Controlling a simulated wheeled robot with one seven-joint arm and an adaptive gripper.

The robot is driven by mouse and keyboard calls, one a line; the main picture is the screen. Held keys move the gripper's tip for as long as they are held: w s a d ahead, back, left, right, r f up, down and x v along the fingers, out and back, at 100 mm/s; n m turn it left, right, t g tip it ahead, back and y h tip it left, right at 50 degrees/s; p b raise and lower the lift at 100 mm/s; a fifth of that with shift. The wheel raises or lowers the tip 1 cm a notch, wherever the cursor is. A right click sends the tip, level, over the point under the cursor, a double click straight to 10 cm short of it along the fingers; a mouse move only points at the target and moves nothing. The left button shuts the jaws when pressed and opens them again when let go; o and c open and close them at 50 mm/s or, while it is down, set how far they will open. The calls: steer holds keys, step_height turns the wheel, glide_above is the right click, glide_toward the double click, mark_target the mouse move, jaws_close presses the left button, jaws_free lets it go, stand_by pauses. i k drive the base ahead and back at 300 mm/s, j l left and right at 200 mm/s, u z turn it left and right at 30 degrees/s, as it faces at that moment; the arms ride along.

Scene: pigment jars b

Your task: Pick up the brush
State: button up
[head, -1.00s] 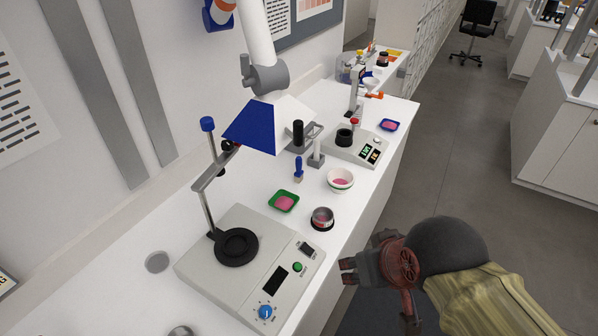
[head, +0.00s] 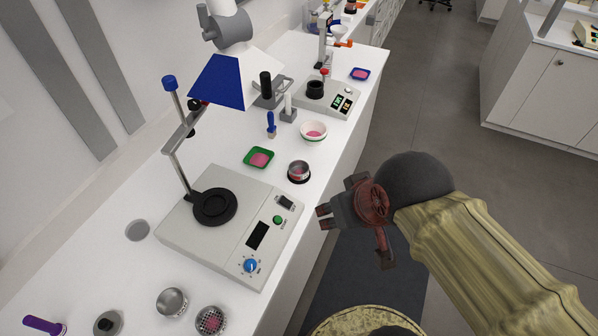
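A small upright-looking item with a blue handle (head: 271,122), which looks like the brush, is on the white bench behind the green tray. It is small in the head view, and I cannot tell whether it stands or lies. My gripper (head: 322,217) is in front of the bench's front edge, over the floor side, to the right of and nearer than the brush. It points left toward the bench and is well apart from the brush. Nothing shows in its fingers. Their gap is too small in view to judge.
A grey stirrer (head: 185,232) with a post stands left of my gripper. A purple-handled item (head: 42,325) lies front left.

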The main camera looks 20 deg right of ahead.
mark_target(271, 130)
steer(key=i+l+u, duration=0.3)
steer(key=i+l, duration=0.15)
steer(key=l, duration=0.3)
steer(key=i+l+u, duration=0.1)
steer(key=l, duration=0.3)
steer(key=i+l+u, duration=0.15)
steer(key=i+l, duration=0.15)
steer(key=l, duration=0.15)
steer(key=i+l+u, duration=0.15)
steer(key=l, duration=0.3)
steer(key=i+l+u, duration=0.15)
steer(key=l, duration=0.3)
steer(key=i+l+u, duration=0.15)
steer(key=l, duration=0.35)
steer(key=i+l+u, duration=0.15)
steer(key=l, duration=0.35)
steer(key=k, duration=0.05)
